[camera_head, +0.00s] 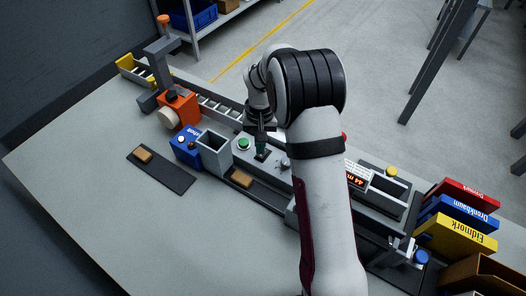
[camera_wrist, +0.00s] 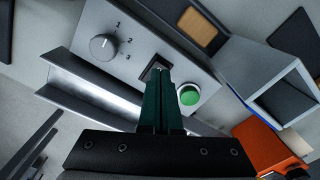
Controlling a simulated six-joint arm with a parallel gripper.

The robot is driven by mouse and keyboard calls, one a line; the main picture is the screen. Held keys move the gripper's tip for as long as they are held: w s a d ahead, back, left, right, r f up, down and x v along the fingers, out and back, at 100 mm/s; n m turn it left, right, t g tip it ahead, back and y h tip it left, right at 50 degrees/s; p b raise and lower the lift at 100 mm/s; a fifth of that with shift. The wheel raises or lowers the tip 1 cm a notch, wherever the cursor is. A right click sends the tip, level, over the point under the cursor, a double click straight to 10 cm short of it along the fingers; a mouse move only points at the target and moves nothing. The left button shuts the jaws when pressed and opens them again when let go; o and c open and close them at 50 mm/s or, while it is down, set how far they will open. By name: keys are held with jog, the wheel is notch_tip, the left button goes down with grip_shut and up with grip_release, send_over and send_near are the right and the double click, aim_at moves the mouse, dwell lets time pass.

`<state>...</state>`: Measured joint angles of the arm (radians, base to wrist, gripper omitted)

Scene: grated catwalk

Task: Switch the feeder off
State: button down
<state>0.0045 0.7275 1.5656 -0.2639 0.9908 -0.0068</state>
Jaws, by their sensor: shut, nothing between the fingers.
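A grey control panel (camera_head: 272,164) stands along the row of devices in the middle of the table. It carries a round green button (camera_head: 244,143), a dark switch (camera_wrist: 155,67) in a frame, and a round knob (camera_wrist: 103,47) marked 1, 2, 3. The knob also shows in the head view (camera_head: 284,163). My gripper (camera_wrist: 160,74) is shut and empty, its dark green fingertips over the switch, between knob and button. The fingers hide part of the switch; I cannot tell its position or whether the tips touch it. The gripper also shows in the head view (camera_head: 262,146).
An open grey bin (camera_head: 213,151), a blue box (camera_head: 184,146) and an orange device (camera_head: 179,109) stand left of the panel. A tan block (camera_head: 241,178) lies in front of it. Coloured binders (camera_head: 457,233) stand at right. The table's front left is clear.

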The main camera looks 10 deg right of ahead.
aim_at(261, 156)
jog(key=shift+f, duration=0.9)
dwell(0.8)
jog(key=shift+r, duration=3.55)
jog(key=s+a+r+m+y, duration=0.1)
jog(key=s+r, duration=0.4)
jog(key=s, duration=0.4)
jog(key=s+a+r, duration=0.1)
jog(key=s+r, duration=0.4)
jog(key=s, duration=0.4)
jog(key=s+a+f+m, duration=0.1)
jog(key=s, duration=1.3)
jog(key=shift+s+a+m+y, duration=0.2)
jog(key=shift+a+m+y, duration=0.1)
jog(key=shift+y, duration=0.1)
